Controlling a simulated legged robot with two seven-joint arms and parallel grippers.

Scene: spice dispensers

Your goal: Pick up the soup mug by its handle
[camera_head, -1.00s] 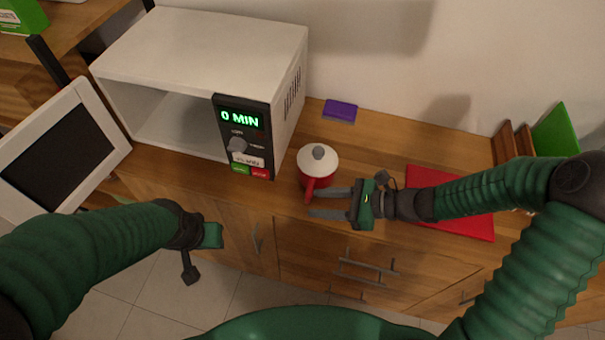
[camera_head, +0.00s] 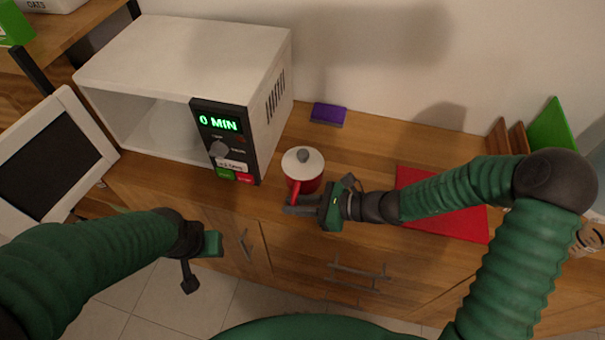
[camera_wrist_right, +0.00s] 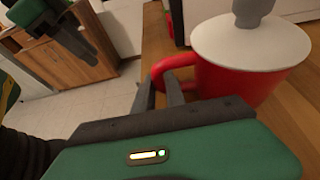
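The soup mug (camera_head: 301,174) is red with a white lid and a grey knob. It stands upright on the wooden counter, and its red handle (camera_head: 296,188) points toward me. In the right wrist view the mug (camera_wrist_right: 240,85) is at the upper right, with its ring handle (camera_wrist_right: 158,72) on its left. My right gripper (camera_head: 300,205) is at the handle. Its fingers (camera_wrist_right: 160,90) are close together on either side of the handle, closed on it. My left gripper (camera_head: 205,260) hangs in front of the counter, away from the mug; its finger gap is not clear.
A white microwave (camera_head: 190,60) with an open front and a "0 MIN" display stands left of the mug. A purple box-like item (camera_head: 328,114) lies behind it. A red board (camera_head: 465,220) lies right, under my right arm.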

